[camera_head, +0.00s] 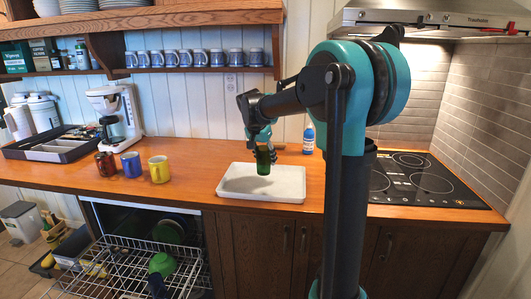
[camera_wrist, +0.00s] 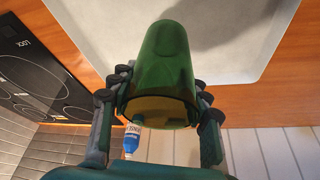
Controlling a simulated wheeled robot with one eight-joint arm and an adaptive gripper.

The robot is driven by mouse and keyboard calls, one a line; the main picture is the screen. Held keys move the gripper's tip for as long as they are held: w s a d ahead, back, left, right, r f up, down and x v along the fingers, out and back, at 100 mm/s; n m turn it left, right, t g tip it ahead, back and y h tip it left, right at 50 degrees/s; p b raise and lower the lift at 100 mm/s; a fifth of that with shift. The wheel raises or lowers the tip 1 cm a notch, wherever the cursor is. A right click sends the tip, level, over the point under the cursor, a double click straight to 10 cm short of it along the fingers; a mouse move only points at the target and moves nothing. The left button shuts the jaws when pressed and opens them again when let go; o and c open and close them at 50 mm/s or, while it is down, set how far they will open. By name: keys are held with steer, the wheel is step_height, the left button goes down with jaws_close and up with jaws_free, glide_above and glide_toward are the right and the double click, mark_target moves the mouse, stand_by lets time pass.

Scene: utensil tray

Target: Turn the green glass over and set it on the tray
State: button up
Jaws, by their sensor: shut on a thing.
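My gripper (camera_head: 262,148) is over the white tray (camera_head: 293,196) on the wooden counter, pointing down. It is shut on the green glass (camera_head: 263,163), which hangs below the fingers, roughly upright. In the wrist view the gripper's fingers (camera_wrist: 162,88) press on both sides of the glass (camera_wrist: 166,52) near its rim. The open mouth faces back toward my wrist and the closed end points away, toward the tray (camera_wrist: 222,30). I cannot tell whether the glass bottom touches the tray. The tray holds nothing else that I can see.
Red (camera_head: 105,164), blue (camera_head: 131,166) and yellow (camera_head: 159,169) mugs stand left of the tray. A blue bottle (camera_head: 308,140) stands behind it, and a black cooktop (camera_head: 420,182) lies to the right. An open dishwasher rack (camera_head: 130,262) is below the counter.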

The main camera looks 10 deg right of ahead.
steer(key=shift+f, duration=2.55)
steer(key=shift+f, duration=0.3)
steer(key=o, duration=1.5)
steer(key=shift+o, duration=0.2)
